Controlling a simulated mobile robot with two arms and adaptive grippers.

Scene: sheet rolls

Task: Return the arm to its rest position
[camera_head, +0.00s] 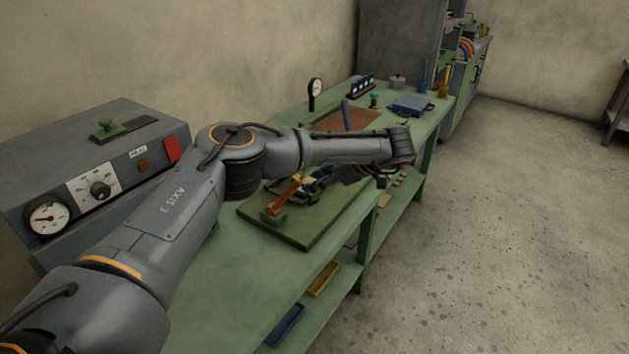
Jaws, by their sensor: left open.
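My left arm (170,220) comes in from the lower left and reaches out over the green workbench (235,295). Its wrist bends down at the far end. My left gripper (366,176) is small in the picture, below the wrist near the bench's right edge. It is open, and I see nothing held in it; its fingertips are partly hidden. My right gripper is not in view.
A grey heater box (150,185) with dial and gauge stands left, close behind my arm. Beyond are a brown mat (350,119) and a blue case (411,104). The floor right is clear.

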